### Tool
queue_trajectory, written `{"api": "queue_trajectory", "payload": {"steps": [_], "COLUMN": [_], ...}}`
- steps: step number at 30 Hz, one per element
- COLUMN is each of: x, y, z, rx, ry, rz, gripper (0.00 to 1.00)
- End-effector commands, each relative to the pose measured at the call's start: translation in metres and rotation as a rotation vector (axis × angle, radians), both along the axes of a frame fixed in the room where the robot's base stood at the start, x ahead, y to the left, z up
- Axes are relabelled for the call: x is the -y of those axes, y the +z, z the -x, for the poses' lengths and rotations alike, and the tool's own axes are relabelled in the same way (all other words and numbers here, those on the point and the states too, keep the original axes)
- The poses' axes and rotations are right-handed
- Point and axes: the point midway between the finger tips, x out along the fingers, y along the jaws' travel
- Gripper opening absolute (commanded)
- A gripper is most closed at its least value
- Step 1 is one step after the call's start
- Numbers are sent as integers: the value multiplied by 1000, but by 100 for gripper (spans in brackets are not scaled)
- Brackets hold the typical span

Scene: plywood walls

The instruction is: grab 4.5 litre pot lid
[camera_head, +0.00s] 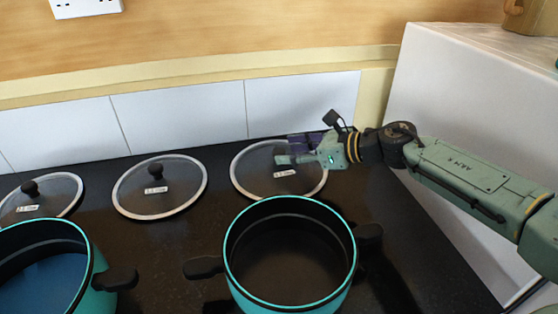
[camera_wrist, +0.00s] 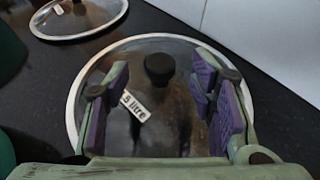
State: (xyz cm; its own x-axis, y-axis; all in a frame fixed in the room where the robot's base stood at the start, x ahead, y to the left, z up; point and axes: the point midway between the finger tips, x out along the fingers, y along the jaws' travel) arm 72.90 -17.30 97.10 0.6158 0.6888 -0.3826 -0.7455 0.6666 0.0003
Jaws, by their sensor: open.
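The lid under my gripper is a round glass one with a pale rim (camera_head: 240,180) and a black knob, lying on the dark worktop at the right of the row. It fills the wrist view (camera_wrist: 75,100), where its knob (camera_wrist: 160,68) stands between and beyond my finger pads. Its label (camera_wrist: 134,105) reads "5 litre" with the start hidden by a finger. My gripper (camera_head: 284,158) is open and empty above this lid; in the wrist view its purple pads (camera_wrist: 163,88) stand apart on either side. In the head view my gripper partly hides the knob.
Two similar lids lie left: a middle one (camera_head: 160,203) and a far-left one (camera_head: 68,208). A teal-rimmed pot (camera_head: 240,285) stands in front, another pot (camera_head: 90,255) at lower left. White tiles (camera_head: 180,115) back the worktop; a white block (camera_head: 430,100) stands right.

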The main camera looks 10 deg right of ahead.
Motion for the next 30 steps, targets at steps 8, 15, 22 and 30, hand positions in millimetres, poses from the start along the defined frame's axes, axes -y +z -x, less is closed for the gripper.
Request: {"api": "queue_trajectory", "payload": {"steps": [8,15,22,30], "x": [-17,-17,-17,-17], "y": [-9,-9,-9,-9], "z": [-15,-15,-15,-15], "rx": [0,1,1,1], "ry": [-1,-2,-2,-2], "rz": [0,1,1,1], "gripper": [51,46,31,13]}}
